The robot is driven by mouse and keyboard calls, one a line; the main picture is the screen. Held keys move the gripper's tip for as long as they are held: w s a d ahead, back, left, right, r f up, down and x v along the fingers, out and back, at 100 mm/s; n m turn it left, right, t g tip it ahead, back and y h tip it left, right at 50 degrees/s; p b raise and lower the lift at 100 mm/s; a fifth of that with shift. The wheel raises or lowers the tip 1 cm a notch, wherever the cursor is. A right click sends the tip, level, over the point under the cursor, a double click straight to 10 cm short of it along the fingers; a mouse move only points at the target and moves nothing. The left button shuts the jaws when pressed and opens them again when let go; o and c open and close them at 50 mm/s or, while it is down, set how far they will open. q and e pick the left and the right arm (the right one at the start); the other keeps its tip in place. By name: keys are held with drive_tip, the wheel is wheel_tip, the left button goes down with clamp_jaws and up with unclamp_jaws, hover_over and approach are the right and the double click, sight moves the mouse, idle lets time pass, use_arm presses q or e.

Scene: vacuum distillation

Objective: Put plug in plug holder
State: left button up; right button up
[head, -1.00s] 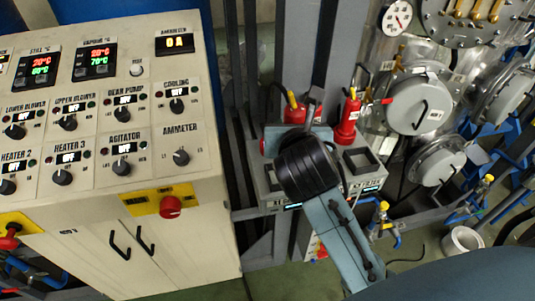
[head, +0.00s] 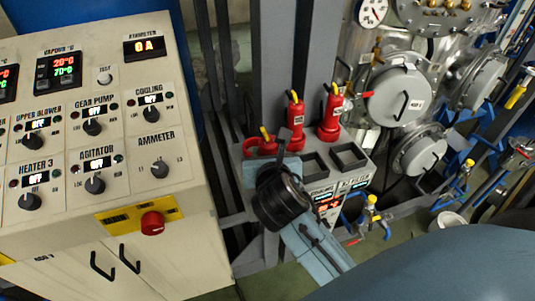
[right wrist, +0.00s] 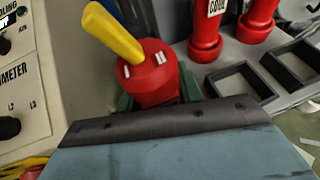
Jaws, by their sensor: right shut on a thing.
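The plug, a red cylinder with a yellow handle (right wrist: 148,75), is held upright but slightly tilted in the jaws of my right gripper (head: 268,158). In the head view the plug (head: 263,145) shows behind the gripper, at the left end of the grey plug holder (head: 375,166). Two other red plugs stand in the holder, a left one (head: 295,112) and a right one (head: 330,114). Two square sockets in front of them are empty. The held plug's lower end is hidden, so I cannot tell whether it is in a socket. My left gripper is not in view.
A control cabinet (head: 185,265) with knobs, displays and a red stop button (head: 152,223) stands close on the left. Metal vessels (head: 400,95), pipes and valves fill the right. A grey upright frame (head: 275,55) rises behind the holder.

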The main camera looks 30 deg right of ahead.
drive_tip(key=shift+f, duration=0.1)
drive_tip(key=o, duration=1.1)
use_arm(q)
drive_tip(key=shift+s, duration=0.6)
use_arm(e)
drive_tip(key=shift+o, duration=0.2)
drive_tip(key=shift+s+a+r, duration=0.15)
drive_tip(key=shift+s+r, duration=0.05)
drive_tip(key=shift+r, duration=0.05)
use_arm(q)
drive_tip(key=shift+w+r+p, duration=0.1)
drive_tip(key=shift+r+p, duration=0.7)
drive_tip(key=shift+p, duration=0.05)
use_arm(e)
drive_tip(key=v, duration=1.1)
drive_tip(key=shift+s+a, duration=0.15)
drive_tip(key=shift+s, duration=0.05)
